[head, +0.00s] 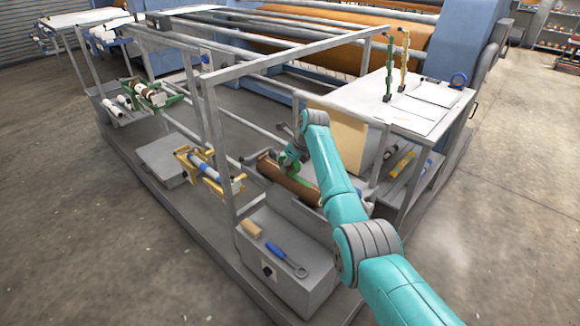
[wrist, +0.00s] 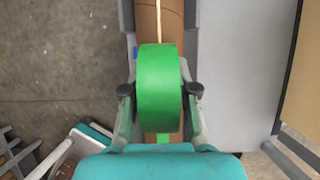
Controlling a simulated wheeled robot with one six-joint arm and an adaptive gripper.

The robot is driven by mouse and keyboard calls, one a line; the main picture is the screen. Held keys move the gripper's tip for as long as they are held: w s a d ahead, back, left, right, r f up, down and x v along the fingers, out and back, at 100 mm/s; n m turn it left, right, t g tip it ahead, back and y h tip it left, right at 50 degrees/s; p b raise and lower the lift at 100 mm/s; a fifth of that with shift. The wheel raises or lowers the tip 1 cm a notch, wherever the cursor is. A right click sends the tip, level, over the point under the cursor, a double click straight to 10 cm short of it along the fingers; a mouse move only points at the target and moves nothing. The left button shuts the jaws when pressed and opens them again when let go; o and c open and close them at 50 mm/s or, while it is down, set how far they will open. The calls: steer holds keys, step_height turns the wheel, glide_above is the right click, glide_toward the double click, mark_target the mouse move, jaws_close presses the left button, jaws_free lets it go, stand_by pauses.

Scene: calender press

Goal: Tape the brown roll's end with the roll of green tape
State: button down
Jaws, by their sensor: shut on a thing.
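The brown roll (head: 280,178) lies in a grey cradle near the middle of the head view. In the wrist view the brown roll (wrist: 147,20) runs up and down below my gripper, with a pale lengthwise line on it. My gripper (wrist: 160,89) is shut on the roll of green tape (wrist: 160,75), one finger on each side. The tape is over the brown roll and hides part of it; I cannot tell whether they touch. A short green strip (wrist: 163,138) shows at the tape's near side. In the head view my gripper (head: 292,160) is partly hidden by my arm.
A grey frame post (head: 222,170) rises left of the brown roll. Floor is clear at left.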

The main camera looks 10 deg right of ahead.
mark_target(281, 161)
steer(key=shift+a, duration=0.1)
stand_by(0.3)
steer(key=shift+w+a, duration=0.2)
steer(key=shift+w, duration=0.25)
steer(key=shift+w+a+f, duration=0.15)
steer(key=shift+w+a, duration=0.2)
steer(key=shift+w, duration=0.05)
stand_by(0.6)
steer(key=shift+w+a, duration=0.35)
steer(key=shift+w, duration=0.1)
steer(key=shift+r, duration=0.2)
steer(key=shift+r, duration=3)
